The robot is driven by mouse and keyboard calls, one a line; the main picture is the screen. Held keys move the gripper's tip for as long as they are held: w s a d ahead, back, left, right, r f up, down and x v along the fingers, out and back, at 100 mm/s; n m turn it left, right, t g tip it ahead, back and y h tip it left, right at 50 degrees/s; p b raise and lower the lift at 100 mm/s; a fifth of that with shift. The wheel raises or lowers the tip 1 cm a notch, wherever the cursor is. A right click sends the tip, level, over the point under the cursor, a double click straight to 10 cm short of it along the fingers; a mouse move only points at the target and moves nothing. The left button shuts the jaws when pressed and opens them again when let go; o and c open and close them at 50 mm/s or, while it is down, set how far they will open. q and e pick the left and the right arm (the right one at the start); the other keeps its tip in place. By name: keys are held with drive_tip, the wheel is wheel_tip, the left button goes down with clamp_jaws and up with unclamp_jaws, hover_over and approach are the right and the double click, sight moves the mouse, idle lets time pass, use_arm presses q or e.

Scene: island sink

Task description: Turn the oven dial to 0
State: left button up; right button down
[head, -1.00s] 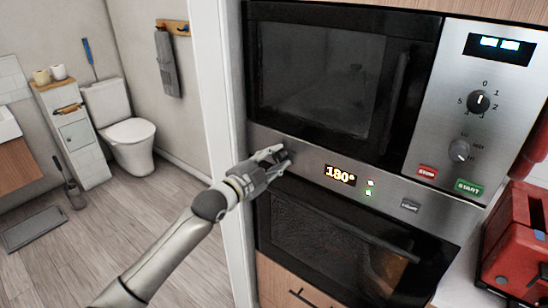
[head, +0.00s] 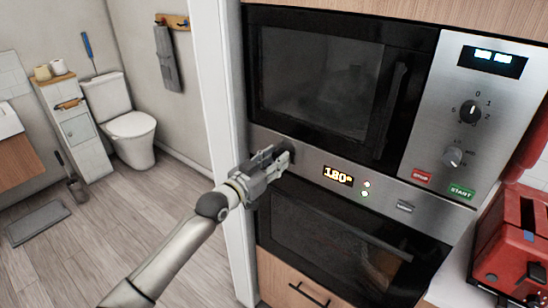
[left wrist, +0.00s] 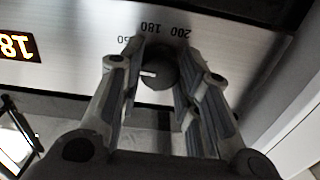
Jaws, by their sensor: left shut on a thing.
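The oven dial (left wrist: 158,70) is a round dark knob with a short white mark pointing left in the left wrist view. Printed numbers, 180 and 200 among them, show on the panel beside it. My left gripper (left wrist: 158,80) is shut on the dial, one finger on each side. In the head view the left gripper (head: 278,160) is at the left end of the oven's steel panel and mostly hides the dial. The oven display (head: 338,175) reads 180°. My right gripper is not in view.
The microwave (head: 325,85) is above the panel, with its own knobs (head: 469,111) at right. The oven door (head: 340,235) is below. A red toaster (head: 510,240) stands at lower right. A white door frame (head: 213,100) is close left of the oven.

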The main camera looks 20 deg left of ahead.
use_arm(q)
drive_tip(key=n+p, duration=0.1)
drive_tip(key=n, duration=0.3)
drive_tip(key=shift+n, duration=0.3)
drive_tip(key=n, duration=0.4)
drive_tip(key=shift+f+n+p, duration=0.1)
drive_tip(key=shift+n+p, duration=0.2)
drive_tip(key=shift+p, duration=0.1)
drive_tip(key=n+p, duration=0.1)
drive_tip(key=n, duration=0.3)
drive_tip(key=shift+n+p, duration=0.5)
drive_tip(key=shift+n, duration=2)
drive_tip(key=o, duration=1)
drive_tip(key=shift+d, duration=0.1)
drive_tip(key=shift+o, duration=0.2)
